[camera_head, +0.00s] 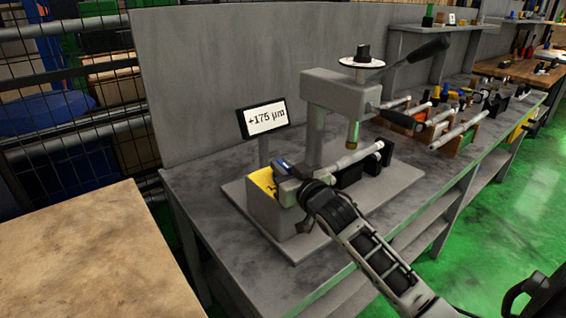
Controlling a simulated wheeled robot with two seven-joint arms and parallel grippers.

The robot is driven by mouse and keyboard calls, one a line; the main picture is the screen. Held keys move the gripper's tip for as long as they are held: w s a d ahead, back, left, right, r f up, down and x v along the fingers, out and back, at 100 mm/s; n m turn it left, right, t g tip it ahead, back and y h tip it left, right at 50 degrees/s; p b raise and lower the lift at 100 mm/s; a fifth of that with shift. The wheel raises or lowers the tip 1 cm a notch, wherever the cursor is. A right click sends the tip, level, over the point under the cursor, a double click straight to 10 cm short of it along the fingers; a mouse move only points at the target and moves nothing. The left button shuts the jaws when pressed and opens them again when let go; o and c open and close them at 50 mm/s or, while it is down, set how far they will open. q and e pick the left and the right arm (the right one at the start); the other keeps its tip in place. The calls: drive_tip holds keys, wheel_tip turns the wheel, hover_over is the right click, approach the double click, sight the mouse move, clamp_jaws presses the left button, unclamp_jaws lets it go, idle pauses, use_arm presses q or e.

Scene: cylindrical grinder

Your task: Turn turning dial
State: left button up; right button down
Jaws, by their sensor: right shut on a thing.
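A grey bench-top machine with a C-shaped frame (318,95) stands on a flat base plate on the bench. My right gripper (284,177) reaches in from the lower right to the yellow-faced grey block (262,181) at the base's left. It is shut on a small part there, which I take to be the turning dial; the jaws mostly hide it. A white disc with a black knob (362,57) sits on top of the frame, clear of the gripper. The display (266,119) reads +175 µm. My left gripper is not in view.
A pale rod (356,158) lies level between the block and black supports, close to my gripper. A black-handled lever (418,54) sticks out at the upper right. Racks with rods (440,130) stand further right. A wooden tabletop (80,255) is at the lower left.

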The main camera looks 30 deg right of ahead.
drive_tip(key=shift+m+h, duration=0.6)
drive_tip(key=shift+h, duration=0.6)
drive_tip(key=shift+r, duration=0.1)
drive_tip(key=c, duration=1.4)
unclamp_jaws()
drive_tip(key=s+a+b, duration=0.1)
drive_tip(key=s+a, duration=0.2)
drive_tip(key=s, duration=1.2)
drive_tip(key=shift+s, duration=0.35)
